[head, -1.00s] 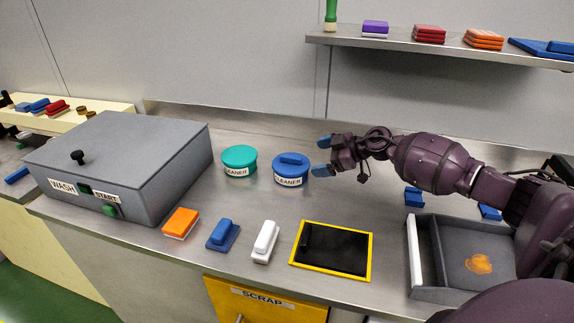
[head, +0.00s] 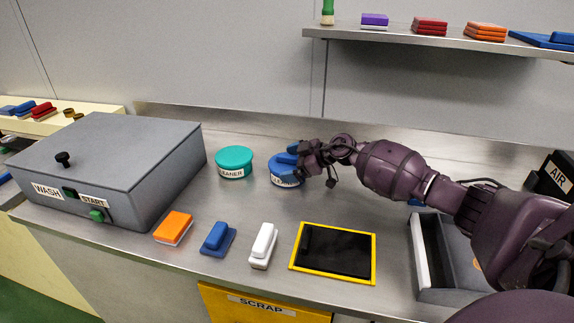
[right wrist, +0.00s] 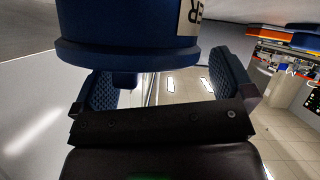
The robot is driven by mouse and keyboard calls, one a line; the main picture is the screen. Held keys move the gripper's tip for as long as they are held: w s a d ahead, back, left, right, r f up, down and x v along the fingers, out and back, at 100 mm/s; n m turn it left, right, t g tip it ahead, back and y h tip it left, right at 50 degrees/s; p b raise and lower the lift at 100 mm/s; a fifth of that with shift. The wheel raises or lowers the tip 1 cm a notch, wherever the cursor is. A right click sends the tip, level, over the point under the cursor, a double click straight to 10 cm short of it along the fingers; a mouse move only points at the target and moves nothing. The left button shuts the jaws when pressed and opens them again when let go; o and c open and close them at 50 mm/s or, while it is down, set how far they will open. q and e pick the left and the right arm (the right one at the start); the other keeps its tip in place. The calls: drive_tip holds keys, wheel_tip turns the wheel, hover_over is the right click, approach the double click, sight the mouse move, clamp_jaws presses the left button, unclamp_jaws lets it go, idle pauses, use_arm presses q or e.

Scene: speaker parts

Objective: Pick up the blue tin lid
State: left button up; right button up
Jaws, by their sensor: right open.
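The blue cleaner tin (head: 284,180) stands on the steel counter with its blue lid (head: 276,164) on. My right gripper (head: 289,155) is over the lid, coming from the right, and hides part of the lid and its handle. In the right wrist view the tin (right wrist: 120,25) fills the top, upside down, with part of its label showing. The lid's rim (right wrist: 125,54) and a bit of its handle (right wrist: 125,80) show there. The right gripper's blue fingers (right wrist: 170,85) are spread apart beside the lid; contact cannot be told. My left gripper is not in view.
A teal-lidded cleaner tin (head: 234,162) stands just left. The grey wash box (head: 115,160) is farther left. An orange block (head: 173,227), a blue block (head: 217,238), a white block (head: 263,245) and a yellow-framed black pad (head: 334,252) lie in front. A shelf (head: 420,42) hangs above.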

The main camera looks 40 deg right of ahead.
drive_tip(key=shift+c, duration=0.5)
drive_tip(key=c, duration=0.7)
drive_tip(key=shift+r, duration=0.1)
